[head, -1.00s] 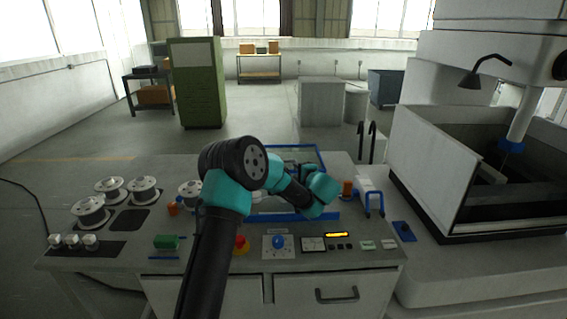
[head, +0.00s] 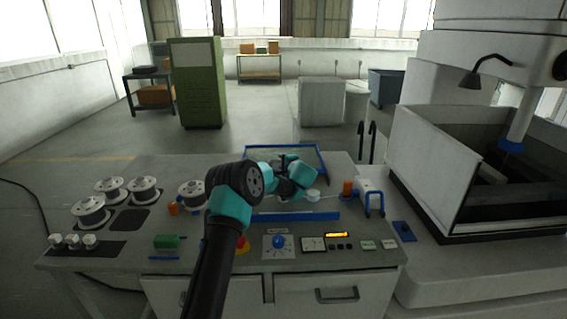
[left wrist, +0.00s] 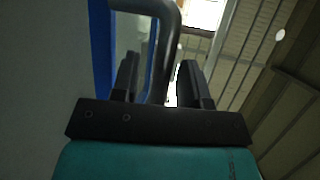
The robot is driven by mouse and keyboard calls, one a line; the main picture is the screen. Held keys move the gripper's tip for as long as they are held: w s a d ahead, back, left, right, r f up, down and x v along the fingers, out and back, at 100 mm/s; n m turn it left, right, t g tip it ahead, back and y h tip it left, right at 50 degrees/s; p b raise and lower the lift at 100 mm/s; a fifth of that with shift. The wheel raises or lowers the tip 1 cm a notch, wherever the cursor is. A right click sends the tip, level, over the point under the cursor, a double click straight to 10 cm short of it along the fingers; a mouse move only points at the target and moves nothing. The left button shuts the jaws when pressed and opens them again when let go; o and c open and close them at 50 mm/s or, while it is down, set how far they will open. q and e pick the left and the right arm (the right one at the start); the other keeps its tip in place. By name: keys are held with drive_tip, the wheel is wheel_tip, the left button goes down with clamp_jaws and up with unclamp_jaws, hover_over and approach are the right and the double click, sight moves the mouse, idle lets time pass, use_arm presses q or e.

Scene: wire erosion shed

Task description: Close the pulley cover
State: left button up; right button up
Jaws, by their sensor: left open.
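The pulley cover (head: 321,164) is a clear panel with a blue frame, standing raised behind the pulley area at the back of the bench. A small white pulley (head: 312,194) shows in front of it. A blue strip (head: 297,217) runs along the front of this area. My left gripper (left wrist: 160,80) is open. In the left wrist view a grey curved handle (left wrist: 168,45) shows between and beyond its fingers, with blue edging (left wrist: 102,50) on the left; I cannot tell whether they touch.
White spools (head: 142,189) stand on the bench at left. Buttons, a red knob and a blue knob (head: 279,242) line the front. A blue bracket (head: 374,200) and orange post (head: 347,188) stand right of the pulley area. A large machine tank (head: 440,185) stands at right.

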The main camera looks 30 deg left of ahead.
use_arm(q)
clamp_jaws()
idle(0.4)
